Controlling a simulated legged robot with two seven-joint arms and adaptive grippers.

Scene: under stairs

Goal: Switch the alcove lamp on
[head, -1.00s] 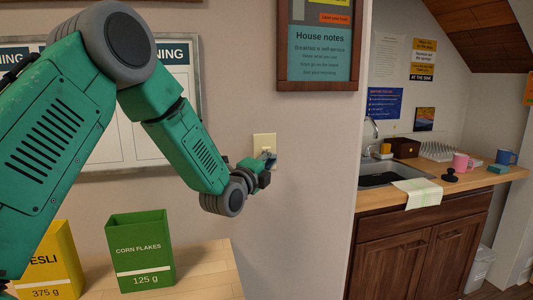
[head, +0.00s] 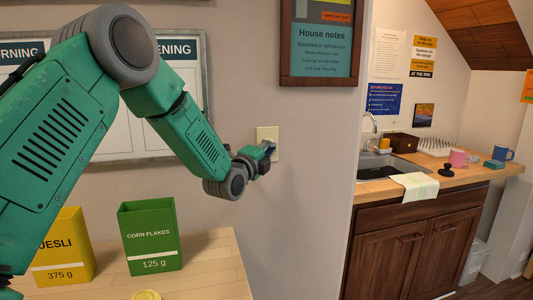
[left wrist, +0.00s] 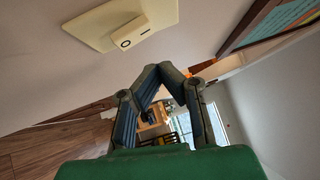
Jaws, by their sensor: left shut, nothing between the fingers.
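A cream switch plate (head: 268,133) is on the wall right of the framed boards. In the left wrist view, the plate (left wrist: 102,27) carries a rocker (left wrist: 132,32) marked O and I; which end is pressed in I cannot tell. My left gripper (head: 269,148) is shut and empty, in front of the plate's lower part and hiding some of it. In the left wrist view, the shut fingertips (left wrist: 160,70) are beside the rocker, apart from it in the picture. No lamp is seen, and my right gripper is not in view.
A green corn flakes box (head: 150,237) and a yellow muesli box (head: 63,250) stand on a wooden top below my left arm. A House notes board (head: 322,40) hangs right of the switch. A sink counter (head: 440,185) lies beyond the wall's edge.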

